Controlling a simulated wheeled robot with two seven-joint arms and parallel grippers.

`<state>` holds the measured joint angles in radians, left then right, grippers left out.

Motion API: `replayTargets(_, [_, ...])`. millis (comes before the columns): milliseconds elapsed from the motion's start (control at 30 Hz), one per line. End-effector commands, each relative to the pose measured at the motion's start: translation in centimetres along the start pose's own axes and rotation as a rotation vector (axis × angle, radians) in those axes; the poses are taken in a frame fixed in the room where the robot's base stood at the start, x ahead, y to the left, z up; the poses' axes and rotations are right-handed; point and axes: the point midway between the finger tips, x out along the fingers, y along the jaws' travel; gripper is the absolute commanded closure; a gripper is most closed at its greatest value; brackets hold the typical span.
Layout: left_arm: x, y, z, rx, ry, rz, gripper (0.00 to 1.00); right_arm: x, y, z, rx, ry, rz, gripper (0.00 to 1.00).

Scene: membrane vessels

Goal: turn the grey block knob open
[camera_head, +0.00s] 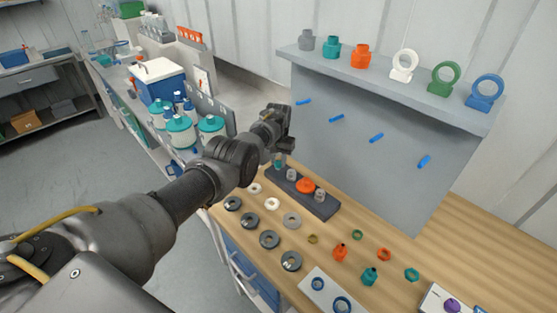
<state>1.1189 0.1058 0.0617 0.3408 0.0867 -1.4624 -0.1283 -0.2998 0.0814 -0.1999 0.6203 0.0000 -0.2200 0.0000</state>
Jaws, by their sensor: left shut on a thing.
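A dark grey block (322,208) lies on the wooden bench and carries a row of small parts. An orange round part (305,186) sits near its middle, with a grey part (320,195) on its near side and another grey part (292,175) on its far side. My left gripper (279,155) is at the far left end of the block, shut on a small greenish-grey knob there. The wrist and fingers hide most of that knob, so its turn angle cannot be told. My right gripper is out of view.
Dark rings (270,239) lie in front of the block. An orange fitting (340,251) and a teal fitting (369,276) stand to the right. A grey panel with a shelf (390,88) of fittings rises behind. Teal-capped bottles (181,131) stand at left.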

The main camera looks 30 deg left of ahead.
Motion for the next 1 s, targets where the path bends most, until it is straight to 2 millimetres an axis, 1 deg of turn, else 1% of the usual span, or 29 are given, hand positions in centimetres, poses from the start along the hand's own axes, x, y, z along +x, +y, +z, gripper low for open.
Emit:
replayTargets(200, [-0.04,0.0,-0.05,-0.113,0.002,0.0,0.96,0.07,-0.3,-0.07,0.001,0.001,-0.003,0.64])
replayTargets(400, [-0.06,-0.03,-0.05,-0.17,0.002,0.0,0.96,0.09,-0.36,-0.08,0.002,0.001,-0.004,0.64])
replayTargets(933, [-0.09,-0.05,-0.06,-0.19,0.002,0.0,0.96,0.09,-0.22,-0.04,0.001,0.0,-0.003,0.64])
replayTargets(967, [-0.09,-0.05,-0.06,-0.19,0.002,0.0,0.71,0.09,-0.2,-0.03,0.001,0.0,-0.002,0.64])
replayTargets(1000, [-0.09,-0.05,-0.06,-0.19,0.002,0.0,0.66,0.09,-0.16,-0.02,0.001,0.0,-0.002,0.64])
